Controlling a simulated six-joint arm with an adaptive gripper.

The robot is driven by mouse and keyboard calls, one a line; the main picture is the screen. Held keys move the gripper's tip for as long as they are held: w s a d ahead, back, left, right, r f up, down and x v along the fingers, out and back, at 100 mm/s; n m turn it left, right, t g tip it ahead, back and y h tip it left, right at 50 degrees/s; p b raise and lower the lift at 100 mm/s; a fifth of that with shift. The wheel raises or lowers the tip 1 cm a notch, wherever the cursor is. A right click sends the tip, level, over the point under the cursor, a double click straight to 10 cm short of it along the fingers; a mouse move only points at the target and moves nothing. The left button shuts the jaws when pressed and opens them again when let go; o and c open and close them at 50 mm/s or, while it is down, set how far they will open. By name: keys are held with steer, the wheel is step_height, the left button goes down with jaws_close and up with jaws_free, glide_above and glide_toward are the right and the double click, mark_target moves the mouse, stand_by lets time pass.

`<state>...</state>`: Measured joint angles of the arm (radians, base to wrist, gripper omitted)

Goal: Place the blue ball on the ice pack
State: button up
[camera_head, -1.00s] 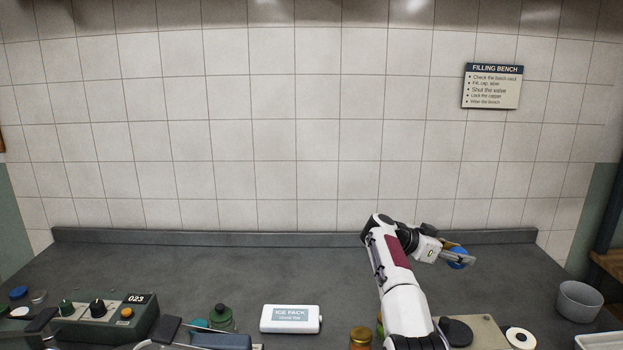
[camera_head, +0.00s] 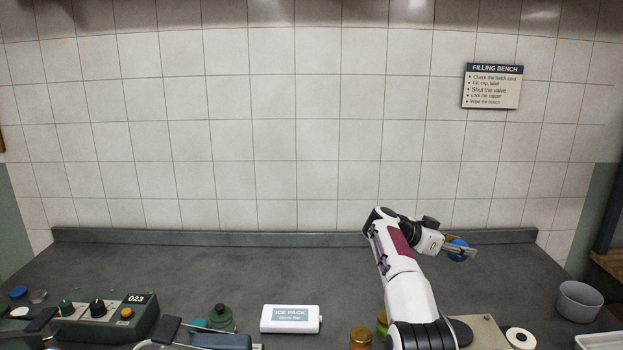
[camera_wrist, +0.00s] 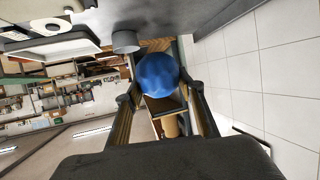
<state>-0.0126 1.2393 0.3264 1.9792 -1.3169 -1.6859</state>
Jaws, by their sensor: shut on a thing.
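The blue ball (camera_head: 458,250) is held between the fingers of my gripper (camera_head: 460,252), up above the right part of the bench. In the wrist view the ball (camera_wrist: 157,75) sits between the two fingertips of my gripper (camera_wrist: 158,88), which is shut on it. The ice pack (camera_head: 291,319) is a white flat block with a blue-grey label. It lies on the bench near the front middle, well to the left of my gripper and apart from it.
A green-lidded jar (camera_head: 222,318) and a control box (camera_head: 108,318) stand left of the ice pack. A grey bowl (camera_head: 579,301) is at the far right. The bench behind the ice pack is clear.

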steer(key=shift+n+t, duration=0.6)
steer(key=r, duration=0.4)
steer(key=shift+w+a, duration=0.25)
steer(key=shift+w, duration=0.15)
steer(key=shift+w+a+r+n+t+y, duration=0.15)
steer(key=shift+a+r+n+t+y, duration=0.15)
steer(key=shift+r+n+t, duration=0.25)
steer(key=shift+w+a+r+n+t+y, duration=0.1)
steer(key=shift+a+r+n+t+y, duration=0.4)
steer(key=shift+r, duration=0.35)
steer(key=shift+s+a+f+n+t+y, duration=1)
steer(key=shift+s+a+n+t+y, duration=0.75)
steer(key=shift+a, duration=1.65)
steer(key=shift+s+a+f+n+t+y, duration=1.05)
steer(key=shift+s+a+n+y, duration=1.25)
steer(key=shift+a, duration=1.05)
steer(key=s+a+f+n+y, duration=0.1)
steer(key=s+a+f, duration=0.2)
steer(key=s, duration=0.3)
steer(key=s+a+f+n+y, duration=0.2)
steer(key=s+a+f, duration=0.2)
steer(key=s, duration=0.3)
steer(key=shift+f+t, duration=0.35)
steer(key=shift+f, duration=0.15)
